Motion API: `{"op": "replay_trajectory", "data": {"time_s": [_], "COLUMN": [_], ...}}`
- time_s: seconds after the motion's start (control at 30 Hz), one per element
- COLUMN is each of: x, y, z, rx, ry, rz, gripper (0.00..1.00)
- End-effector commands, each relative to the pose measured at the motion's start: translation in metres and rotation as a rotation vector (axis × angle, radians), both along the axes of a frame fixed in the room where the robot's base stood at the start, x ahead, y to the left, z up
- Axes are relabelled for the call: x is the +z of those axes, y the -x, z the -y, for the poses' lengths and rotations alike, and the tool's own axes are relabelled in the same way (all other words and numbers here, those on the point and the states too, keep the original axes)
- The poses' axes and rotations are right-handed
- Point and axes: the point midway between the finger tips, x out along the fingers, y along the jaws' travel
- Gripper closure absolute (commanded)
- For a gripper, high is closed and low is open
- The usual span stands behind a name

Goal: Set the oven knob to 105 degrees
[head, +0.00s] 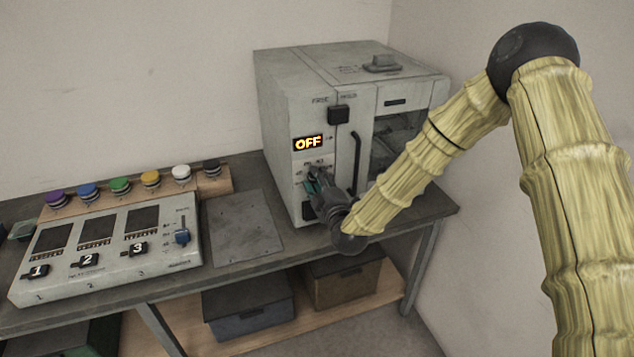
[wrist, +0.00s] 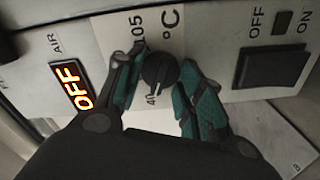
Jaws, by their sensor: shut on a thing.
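The knob is mostly hidden in the head view.
A black rocker switch (wrist: 270,68) marked OFF and ON sits beside the knob.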

Motion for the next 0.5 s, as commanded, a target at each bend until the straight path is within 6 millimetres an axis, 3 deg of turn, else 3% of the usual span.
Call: {"op": "replay_trajectory", "data": {"time_s": [0.5], "x": [-0.0036], "y": [-0.0002], "z": [0.0005], "rx": [0.000], "ry": [-0.306], "rz": [-0.098], "gripper": [0.86]}}
